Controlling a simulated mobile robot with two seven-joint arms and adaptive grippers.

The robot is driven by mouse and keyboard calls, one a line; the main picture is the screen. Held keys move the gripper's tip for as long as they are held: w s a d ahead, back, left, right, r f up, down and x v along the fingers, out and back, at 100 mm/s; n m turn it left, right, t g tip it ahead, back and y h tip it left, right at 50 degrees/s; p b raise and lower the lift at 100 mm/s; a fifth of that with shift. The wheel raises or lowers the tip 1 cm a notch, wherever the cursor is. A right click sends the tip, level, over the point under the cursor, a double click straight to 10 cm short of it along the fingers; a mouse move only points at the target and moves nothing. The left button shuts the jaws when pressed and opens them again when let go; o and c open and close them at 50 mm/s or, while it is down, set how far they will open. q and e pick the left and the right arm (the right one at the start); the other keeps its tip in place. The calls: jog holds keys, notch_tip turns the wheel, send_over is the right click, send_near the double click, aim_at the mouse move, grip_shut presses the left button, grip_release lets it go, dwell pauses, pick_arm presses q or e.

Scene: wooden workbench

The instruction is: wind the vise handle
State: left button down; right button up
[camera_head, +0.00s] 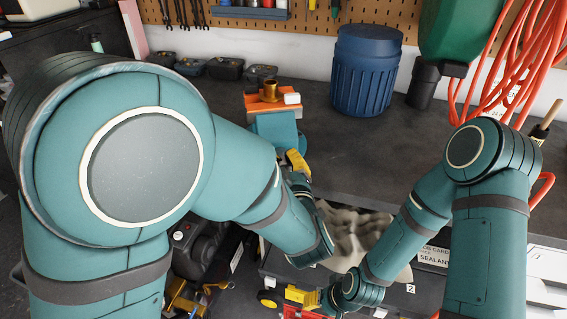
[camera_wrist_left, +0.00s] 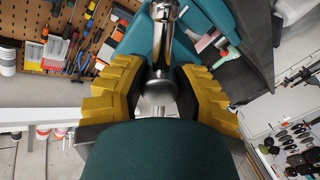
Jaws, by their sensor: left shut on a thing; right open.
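The teal vise (camera_head: 277,133) stands at the bench edge, with orange jaw parts and a brass-coloured piece (camera_head: 271,90) at its top. My left gripper (camera_head: 297,163) is at the front of the vise, and its arm hides much of that area. In the left wrist view, its yellow fingers are shut around the rounded metal end of the vise handle (camera_wrist_left: 161,50). The shiny bar runs upward from between the fingers, in front of the teal vise body (camera_wrist_left: 207,35). My right gripper (camera_head: 286,298) is open, low in the head view, away from the vise.
A blue ribbed bin (camera_head: 366,72) and a dark canister (camera_head: 423,84) stand on the dark benchtop (camera_head: 340,150). Orange hose (camera_head: 515,60) hangs at the right. A crumpled beige cloth (camera_head: 350,232) lies near my right arm. Several small dark boxes line the back left.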

pick_arm(q)
jog(key=shift+w+r, duration=0.1)
jog(key=shift+r, duration=0.05)
jog(key=c, duration=0.7)
grip_release()
jog(key=shift+a, duration=0.1)
jog(key=shift+o, duration=0.2)
jog(key=s+d, duration=0.2)
jog(key=s, duration=0.9)
jog(key=shift+s+d, duration=0.2)
jog(key=shift+s, duration=0.2)
